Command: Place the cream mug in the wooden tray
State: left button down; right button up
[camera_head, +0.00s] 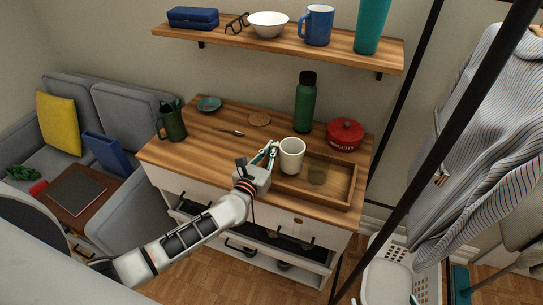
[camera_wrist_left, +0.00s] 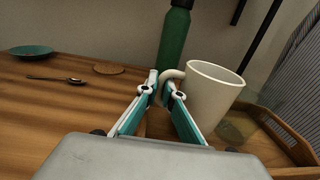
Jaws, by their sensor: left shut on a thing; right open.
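The cream mug (camera_head: 291,158) is upright at the left part of the wooden tray (camera_head: 352,186), seen from the head. My left gripper (camera_head: 269,153) is shut on the mug's handle, on the mug's left side. In the left wrist view the fingertips (camera_wrist_left: 163,88) close around the handle, and the mug (camera_wrist_left: 212,92) tilts slightly in the picture. The tray's rim (camera_wrist_left: 288,135) shows behind and to the right of it. I cannot tell whether the mug's base touches the tray floor. My right gripper is not in view.
A green bottle (camera_head: 305,103) and a red pot (camera_head: 345,135) stand behind. A shelf (camera_head: 285,45) hangs above.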

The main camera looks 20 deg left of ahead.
pick_arm(q)
jog(key=shift+f, duration=0.85)
jog(key=shift+f+b, duration=0.15)
jog(key=shift+b, duration=0.15)
jog(key=c, duration=2.6)
grip_release()
jog(key=shift+f, duration=0.1)
jog(key=o, duration=0.4)
